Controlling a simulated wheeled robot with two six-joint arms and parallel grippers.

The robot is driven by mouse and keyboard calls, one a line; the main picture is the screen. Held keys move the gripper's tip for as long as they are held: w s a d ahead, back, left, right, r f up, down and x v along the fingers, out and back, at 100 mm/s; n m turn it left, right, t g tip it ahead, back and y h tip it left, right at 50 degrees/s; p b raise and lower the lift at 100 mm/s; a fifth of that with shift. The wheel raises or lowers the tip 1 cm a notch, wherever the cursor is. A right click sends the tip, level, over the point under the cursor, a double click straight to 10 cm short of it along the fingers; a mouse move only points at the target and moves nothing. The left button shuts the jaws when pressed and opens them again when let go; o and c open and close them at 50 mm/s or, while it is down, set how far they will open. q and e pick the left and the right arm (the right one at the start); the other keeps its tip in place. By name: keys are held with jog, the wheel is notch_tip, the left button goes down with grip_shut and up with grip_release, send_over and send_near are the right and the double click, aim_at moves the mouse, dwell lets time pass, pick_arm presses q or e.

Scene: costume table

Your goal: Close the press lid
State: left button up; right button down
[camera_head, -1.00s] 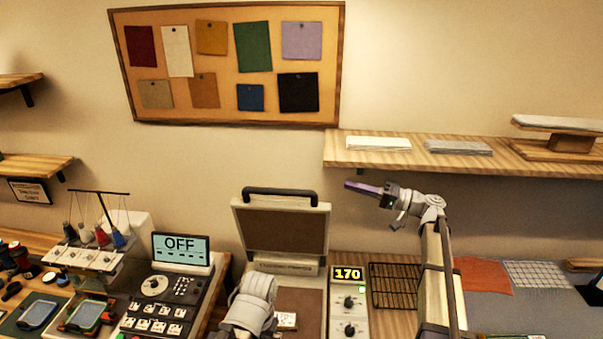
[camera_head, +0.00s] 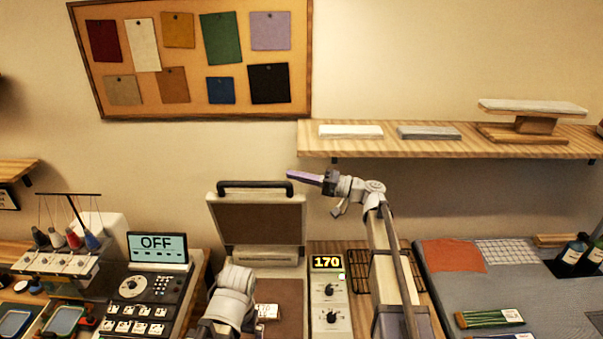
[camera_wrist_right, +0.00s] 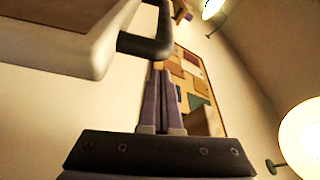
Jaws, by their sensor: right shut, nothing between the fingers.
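The press stands in the lower middle of the head view with its lid (camera_head: 257,224) raised and tilted back. A dark handle (camera_head: 254,186) runs along the lid's top edge. My right gripper (camera_head: 292,175) is shut and empty, pointing left, just right of the handle's right end. In the right wrist view the shut fingers (camera_wrist_right: 162,80) lie close to the handle (camera_wrist_right: 150,42) and the lid's edge (camera_wrist_right: 75,50); I cannot tell whether they touch. My left arm covers part of the press bed; its gripper is not visible.
The control box (camera_head: 328,290) reads 170, beside a black wire rack (camera_head: 357,268). A wall shelf (camera_head: 430,150) holds flat pads and a small pressing board above my right arm. A corkboard (camera_head: 300,60) hangs behind.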

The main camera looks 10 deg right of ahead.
pick_arm(q)
jog(key=shift+f, duration=0.2)
pick_arm(e)
jog(key=shift+s+a+f, duration=0.1)
jog(key=shift+s+f, duration=0.15)
jog(key=shift+s, duration=0.2)
